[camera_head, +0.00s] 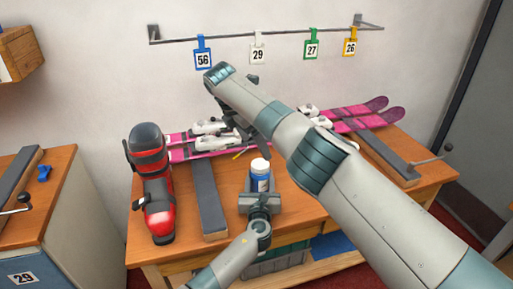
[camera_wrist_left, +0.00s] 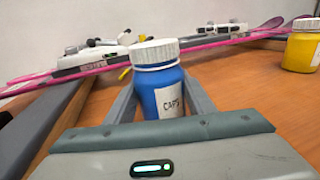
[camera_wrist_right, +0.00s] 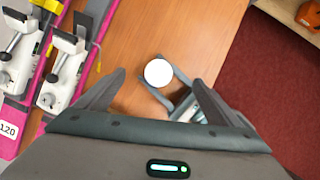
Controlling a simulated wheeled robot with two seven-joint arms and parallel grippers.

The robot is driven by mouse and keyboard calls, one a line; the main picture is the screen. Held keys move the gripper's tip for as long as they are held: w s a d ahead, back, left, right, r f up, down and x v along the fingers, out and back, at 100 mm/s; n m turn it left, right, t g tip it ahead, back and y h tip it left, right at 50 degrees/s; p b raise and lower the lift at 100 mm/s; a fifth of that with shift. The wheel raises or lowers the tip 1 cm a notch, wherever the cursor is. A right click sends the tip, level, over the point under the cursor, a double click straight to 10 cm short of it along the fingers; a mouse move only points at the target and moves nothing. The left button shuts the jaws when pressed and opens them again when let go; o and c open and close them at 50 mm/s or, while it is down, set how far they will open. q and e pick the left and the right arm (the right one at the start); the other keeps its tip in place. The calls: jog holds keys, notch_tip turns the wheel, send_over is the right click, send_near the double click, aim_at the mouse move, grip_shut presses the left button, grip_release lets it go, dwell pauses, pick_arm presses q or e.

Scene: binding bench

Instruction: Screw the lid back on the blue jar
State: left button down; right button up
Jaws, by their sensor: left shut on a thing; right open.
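The blue jar (camera_wrist_left: 168,92) stands upright with a white label, and its white ribbed lid (camera_wrist_left: 155,51) sits on top. I cannot tell how tightly the lid is on. My left gripper (camera_wrist_left: 160,88) is shut around the jar's body, one finger on each side, below the lid. In the head view the jar (camera_head: 260,183) is near the middle of the bench. My right gripper (camera_head: 256,138) is open above and behind it. In the right wrist view the round lid top (camera_wrist_right: 158,72) shows between the open fingers, apart from them.
Pink skis (camera_head: 365,118) with bindings lie along the back of the bench. A red and black ski boot (camera_head: 157,215) and a dark padded rest (camera_head: 208,200) stand left of the jar. A yellow jar (camera_wrist_left: 302,50) stands to the right. Numbered tags (camera_head: 258,55) hang on the wall rail.

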jog(key=v, duration=0.8)
jog(key=shift+r, duration=0.25)
pick_arm(q)
jog(key=c, duration=0.8)
grip_release()
jog(key=shift+o, duration=0.3)
jog(key=shift+s, duration=0.1)
jog(key=s, duration=1.7)
jog(key=shift+s, duration=0.1)
pick_arm(e)
jog(key=shift+f, duration=0.15)
